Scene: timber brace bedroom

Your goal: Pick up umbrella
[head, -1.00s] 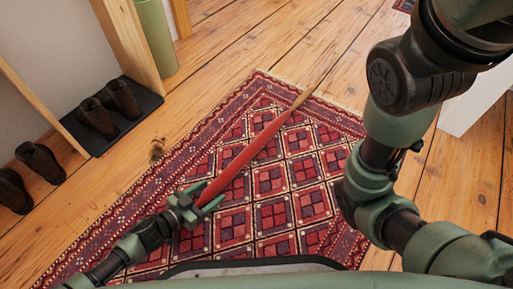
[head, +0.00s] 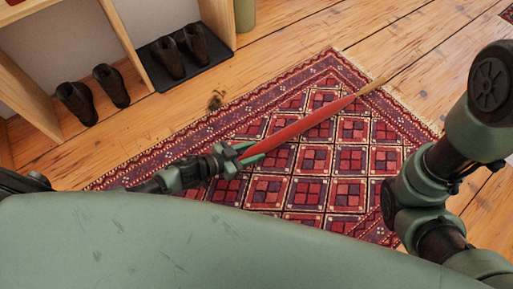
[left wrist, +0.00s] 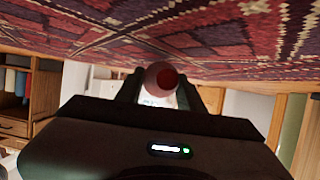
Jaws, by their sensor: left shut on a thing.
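The umbrella (head: 306,123) is long, red and furled, with a pale tan tip at its far right end. In the head view it slants up to the right above the patterned rug. My left gripper (head: 242,157) is shut on its near left end. In the left wrist view the umbrella (left wrist: 160,78) shows end-on as a red round shape between the two dark fingers. I cannot tell how far it is above the rug. My right arm is at the right of the head view, but its gripper is out of view.
The red patterned rug (head: 330,190) lies on a plank floor (head: 300,40). Dark boots (head: 95,93) stand at the upper left, and another pair (head: 183,52) sits on a black mat (head: 160,78) by a wooden shelf (head: 125,45). The floor beyond the rug is clear.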

